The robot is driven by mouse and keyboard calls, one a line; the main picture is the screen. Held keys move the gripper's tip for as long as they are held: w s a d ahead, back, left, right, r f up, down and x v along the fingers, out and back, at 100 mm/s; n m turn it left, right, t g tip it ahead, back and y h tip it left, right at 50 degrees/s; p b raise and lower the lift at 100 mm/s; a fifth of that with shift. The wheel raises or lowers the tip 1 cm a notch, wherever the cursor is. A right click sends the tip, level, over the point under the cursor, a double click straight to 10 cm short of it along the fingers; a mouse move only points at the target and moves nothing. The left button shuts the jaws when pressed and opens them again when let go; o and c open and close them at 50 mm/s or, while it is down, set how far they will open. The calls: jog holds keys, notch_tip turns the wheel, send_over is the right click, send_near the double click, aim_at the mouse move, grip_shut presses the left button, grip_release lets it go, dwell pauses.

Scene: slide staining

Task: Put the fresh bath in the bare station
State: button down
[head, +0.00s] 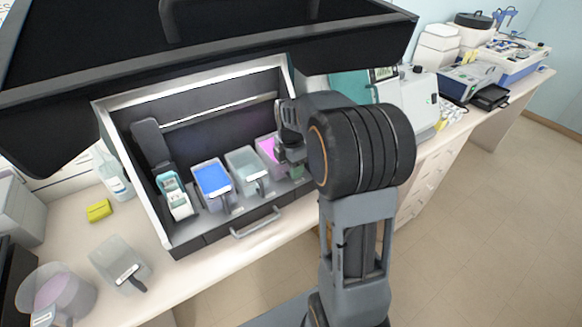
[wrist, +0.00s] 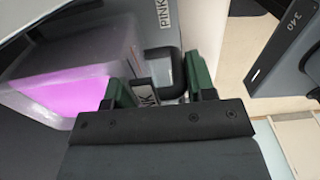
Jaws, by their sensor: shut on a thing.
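The bath with pink liquid (head: 268,147) is at the right end of the row inside the open stainer (head: 205,232). It also fills the left of the wrist view (wrist: 72,92). My gripper (head: 294,170) is at the bath's front right; its green fingertips (wrist: 160,88) are shut on the bath's tagged handle (wrist: 143,92). The tag is partly hidden and shows "NK". A "PINK" label (wrist: 164,12) is on the stainer wall beyond the handle. I cannot tell whether the bath touches the stainer floor.
An empty clear bath (head: 117,258) and a round tub (head: 62,292) stand on the bench. The raised dark lid (head: 230,40) hangs above.

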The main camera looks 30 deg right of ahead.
jog(key=shift+f, duration=0.45)
jog(key=shift+f, duration=0.1)
jog(key=shift+f, duration=0.1)
jog(key=shift+c, duration=2.3)
grip_release()
